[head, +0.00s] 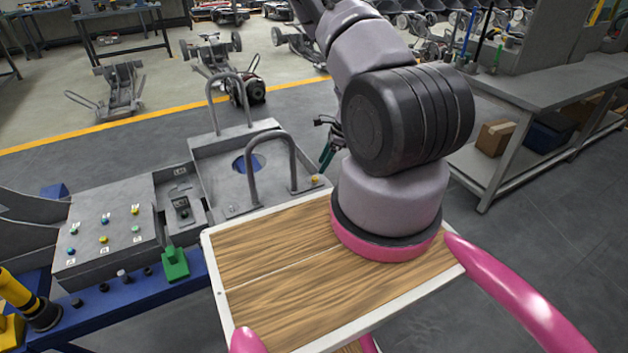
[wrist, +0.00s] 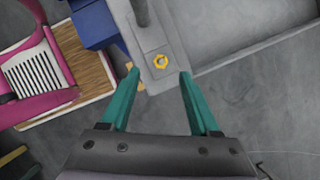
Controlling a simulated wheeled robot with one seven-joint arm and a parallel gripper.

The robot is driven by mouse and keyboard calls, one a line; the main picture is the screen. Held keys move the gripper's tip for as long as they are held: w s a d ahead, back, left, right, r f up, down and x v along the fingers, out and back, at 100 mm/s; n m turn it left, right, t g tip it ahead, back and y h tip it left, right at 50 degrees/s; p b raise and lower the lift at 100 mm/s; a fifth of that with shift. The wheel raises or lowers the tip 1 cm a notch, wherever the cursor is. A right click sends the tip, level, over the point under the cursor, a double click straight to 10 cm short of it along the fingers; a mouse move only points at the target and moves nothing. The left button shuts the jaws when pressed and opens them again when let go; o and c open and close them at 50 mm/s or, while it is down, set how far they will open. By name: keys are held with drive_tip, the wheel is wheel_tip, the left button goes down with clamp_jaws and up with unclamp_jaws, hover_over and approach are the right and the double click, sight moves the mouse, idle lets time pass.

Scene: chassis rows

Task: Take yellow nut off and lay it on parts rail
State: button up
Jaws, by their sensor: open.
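A small yellow nut (head: 315,179) sits at the near right corner of the grey chassis plate (head: 215,150), beside the foot of a hoop handle. In the head view my gripper (head: 328,152) is partly hidden by my arm. A blue rail (head: 135,285) with dark pegs runs along the front; I cannot tell if it is the parts rail.
A grey panel (head: 105,238) with several coloured knobs lies left of the chassis plate. A green block (head: 174,264) stands by the blue rail. Two hoop handles (head: 272,150) rise from the plate. A grey workbench (head: 550,85) stands at the right.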

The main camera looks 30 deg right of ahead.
sight(317, 181)
drive_tip(key=x, duration=0.5)
drive_tip(key=shift+w+a+f, duration=0.15)
drive_tip(key=shift+f, duration=0.2)
clamp_jaws()
